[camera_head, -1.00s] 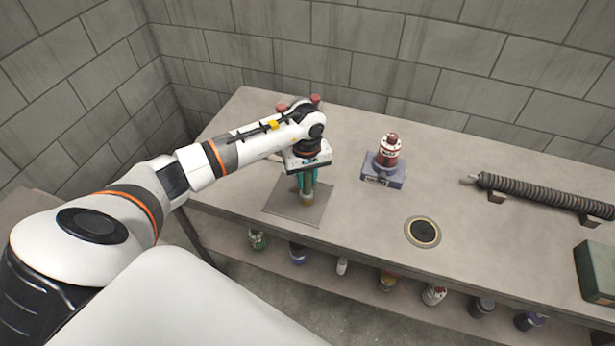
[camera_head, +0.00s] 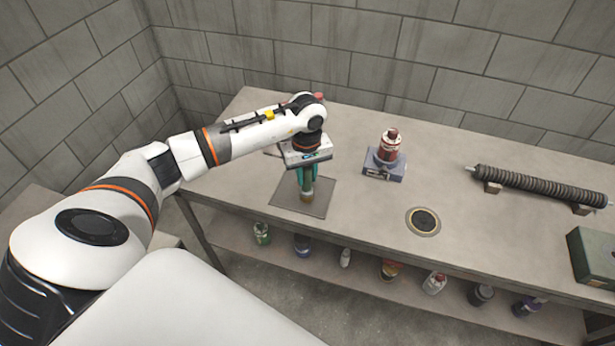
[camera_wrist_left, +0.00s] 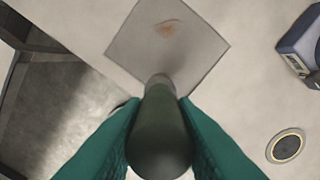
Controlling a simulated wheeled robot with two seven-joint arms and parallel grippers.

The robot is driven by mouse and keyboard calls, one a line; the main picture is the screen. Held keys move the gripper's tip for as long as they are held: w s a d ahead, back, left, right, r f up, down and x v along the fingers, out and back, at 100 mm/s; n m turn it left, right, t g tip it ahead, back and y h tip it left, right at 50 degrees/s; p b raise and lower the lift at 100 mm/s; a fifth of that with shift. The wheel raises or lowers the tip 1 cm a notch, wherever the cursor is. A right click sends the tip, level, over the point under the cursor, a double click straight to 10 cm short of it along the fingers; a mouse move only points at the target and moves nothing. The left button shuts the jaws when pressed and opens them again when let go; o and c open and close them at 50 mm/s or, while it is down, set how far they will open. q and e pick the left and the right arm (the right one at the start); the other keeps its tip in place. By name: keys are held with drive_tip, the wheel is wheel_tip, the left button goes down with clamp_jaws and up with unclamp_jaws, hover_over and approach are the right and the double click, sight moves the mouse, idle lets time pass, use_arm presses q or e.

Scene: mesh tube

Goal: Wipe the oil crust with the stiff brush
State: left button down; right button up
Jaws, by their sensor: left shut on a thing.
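The brush (camera_wrist_left: 160,130) has a dark green, rounded handle; its lower end also shows in the head view (camera_head: 307,196). My left gripper (camera_head: 307,177), with green fingers, is shut on the handle, as the left wrist view shows (camera_wrist_left: 160,135). It holds the brush roughly upright, low over a square grey plate (camera_head: 322,205). The oil crust is a small brown patch (camera_wrist_left: 167,28) on that plate (camera_wrist_left: 205,45), ahead of the brush in the left wrist view. In the head view the crust is hidden. I cannot tell whether the brush touches the plate. My right gripper is not in view.
A red bottle (camera_head: 388,145) stands on a blue-grey block (camera_head: 384,172) right of the plate. A round dark inset (camera_head: 423,221), a ribbed tube (camera_head: 540,185) on supports and a green box (camera_head: 595,257) lie farther right. Several bottles stand on the lower shelf (camera_head: 325,268).

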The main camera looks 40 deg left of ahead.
use_arm(q)
drive_tip(key=shift+s+r+p, duration=0.1)
drive_tip(key=shift+r+p, duration=0.6)
drive_tip(key=shift+r, duration=1.1)
